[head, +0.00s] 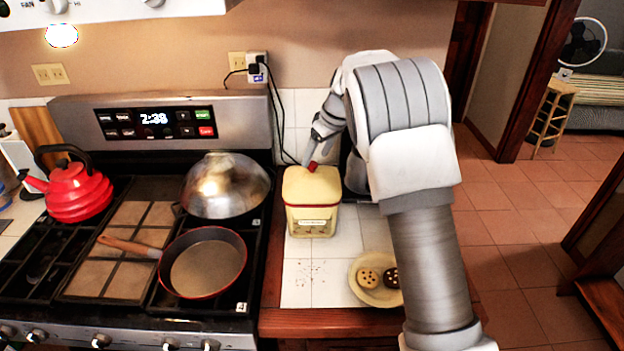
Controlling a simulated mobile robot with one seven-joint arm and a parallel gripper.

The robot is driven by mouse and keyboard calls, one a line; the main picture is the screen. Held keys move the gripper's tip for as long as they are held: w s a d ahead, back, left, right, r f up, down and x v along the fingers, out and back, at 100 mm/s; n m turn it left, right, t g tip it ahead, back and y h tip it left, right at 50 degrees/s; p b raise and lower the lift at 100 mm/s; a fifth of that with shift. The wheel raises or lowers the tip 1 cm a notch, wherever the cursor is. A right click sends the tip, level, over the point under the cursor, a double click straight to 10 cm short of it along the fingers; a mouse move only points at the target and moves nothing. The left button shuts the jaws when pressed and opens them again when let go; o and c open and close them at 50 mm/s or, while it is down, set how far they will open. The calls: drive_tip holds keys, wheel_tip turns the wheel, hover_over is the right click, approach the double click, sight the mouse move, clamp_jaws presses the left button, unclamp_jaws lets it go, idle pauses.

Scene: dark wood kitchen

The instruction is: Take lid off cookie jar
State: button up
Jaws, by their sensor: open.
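A pale yellow cookie jar (312,222) with a label on its front stands upright on the white tiled counter, right of the stove. Its yellow lid (312,184) with a red edge sits on top of the jar. A small red part, perhaps the lid's knob or a fingertip, shows at the lid's back edge. My gripper (311,166) points down at the back of the lid, close above it or touching; I cannot tell which. It is open, and nothing shows held between its fingers. My arm hides part of the counter to the right of the jar.
A plate (366,291) with cookies sits in front of the jar, partly behind my arm. The stove to the left holds a red kettle (81,194), a metal dome (226,184) and a frying pan (206,264). A cord hangs behind the jar.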

sight(312, 163)
drive_tip(key=x, duration=0.3)
drive_tip(key=shift+f, duration=0.1)
drive_tip(key=shift+c, duration=0.3)
clamp_jaws()
idle(1.1)
